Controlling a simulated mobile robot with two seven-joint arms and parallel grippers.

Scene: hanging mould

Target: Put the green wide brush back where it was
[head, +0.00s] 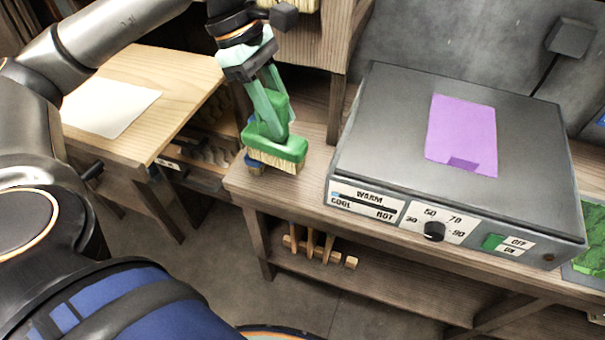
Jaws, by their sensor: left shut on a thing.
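The green wide brush (277,144) has a green body and pale bristles that point down. My left gripper (274,108) is shut on its upper part and holds it upright at the left end of the wooden bench (240,182). The bristles are over or close to the bench top; I cannot tell whether they touch it. A small blue thing (254,168) shows partly behind the brush; most of it is hidden. My right gripper is not in view.
A grey heater box (360,110) with a purple sheet (462,130) on top stands right of the brush. A lower wooden table (185,75) with white paper (112,108) is at the left. A wooden rack (318,250) sits on the shelf below. A green piece (592,245) lies far right.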

